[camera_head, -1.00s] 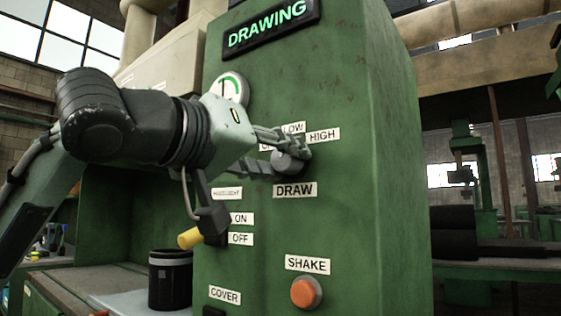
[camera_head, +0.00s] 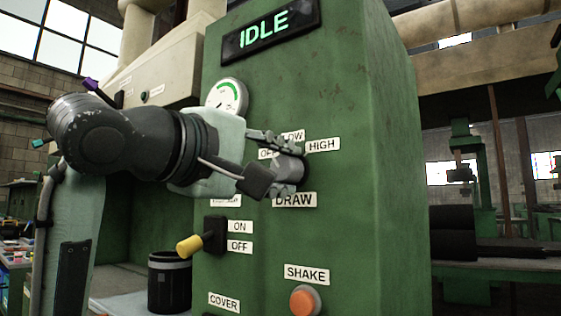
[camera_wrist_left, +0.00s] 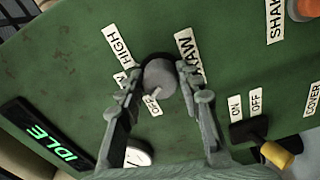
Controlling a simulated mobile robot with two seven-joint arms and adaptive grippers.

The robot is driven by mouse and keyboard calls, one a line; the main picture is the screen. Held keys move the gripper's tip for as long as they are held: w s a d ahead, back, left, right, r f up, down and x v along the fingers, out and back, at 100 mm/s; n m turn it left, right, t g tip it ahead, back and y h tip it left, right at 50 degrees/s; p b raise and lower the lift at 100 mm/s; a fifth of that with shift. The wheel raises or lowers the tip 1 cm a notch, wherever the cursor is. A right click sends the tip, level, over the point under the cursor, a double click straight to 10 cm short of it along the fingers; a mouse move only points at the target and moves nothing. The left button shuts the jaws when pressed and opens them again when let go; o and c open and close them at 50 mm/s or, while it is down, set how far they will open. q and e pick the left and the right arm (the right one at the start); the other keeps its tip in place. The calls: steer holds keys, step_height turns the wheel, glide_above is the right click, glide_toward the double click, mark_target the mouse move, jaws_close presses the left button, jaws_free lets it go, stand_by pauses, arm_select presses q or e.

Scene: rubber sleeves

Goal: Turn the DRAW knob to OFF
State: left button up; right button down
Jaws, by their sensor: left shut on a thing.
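The DRAW knob (camera_head: 289,172) is a grey round knob on the green panel, above the DRAW label (camera_head: 294,200) and below the OFF, LOW and HIGH labels. My left gripper (camera_head: 279,164) is shut on the knob, with its fingers partly hiding it and the OFF label. In the left wrist view the knob (camera_wrist_left: 160,77) sits between the two fingertips (camera_wrist_left: 160,85), and the OFF label (camera_wrist_left: 152,103) shows close to it. The display (camera_head: 264,29) reads IDLE in green letters. My right gripper is not in view.
A lever with a yellow handle (camera_head: 190,245) sticks out beside the ON and OFF labels, below my left gripper. An orange SHAKE button (camera_head: 304,300) is lower on the panel. A round gauge (camera_head: 228,97) is above the wrist. A black container (camera_head: 170,282) stands at lower left.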

arm_select(q)
steer(key=shift+n+p, duration=0.4)
steer(key=shift+n, duration=0.7)
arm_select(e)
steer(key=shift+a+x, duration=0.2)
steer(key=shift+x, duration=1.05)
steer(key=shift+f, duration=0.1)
arm_select(q)
steer(key=o, duration=1.2)
steer(key=shift+c, duration=0.2)
steer(key=v, duration=1.2)
